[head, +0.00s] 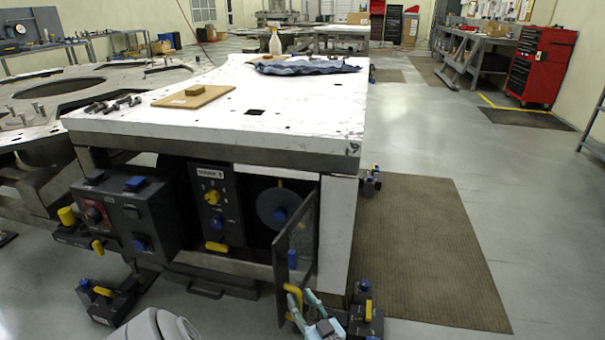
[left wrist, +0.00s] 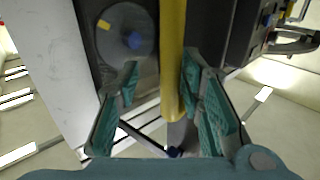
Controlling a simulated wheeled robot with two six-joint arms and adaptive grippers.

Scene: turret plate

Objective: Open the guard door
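The guard door (head: 298,238), a dark see-through panel in a frame, stands swung out from the right side of the cabinet front under the white table. Its yellow handle (head: 292,298) is low on the door. My left gripper (head: 312,308) is at this handle. In the left wrist view the yellow handle (left wrist: 173,60) runs between the teal fingers of my left gripper (left wrist: 161,66). The fingers are apart, with a visible gap on the left of the bar; the right finger is close to it. A grey disc (head: 278,208) with a blue knob shows behind the door. My right gripper is not in view.
A control panel (head: 215,205) and a box with a red dial (head: 125,215) are left of the door. Small blue-and-yellow devices (head: 366,308) stand right of my gripper. The brown mat (head: 430,250) and floor to the right are clear.

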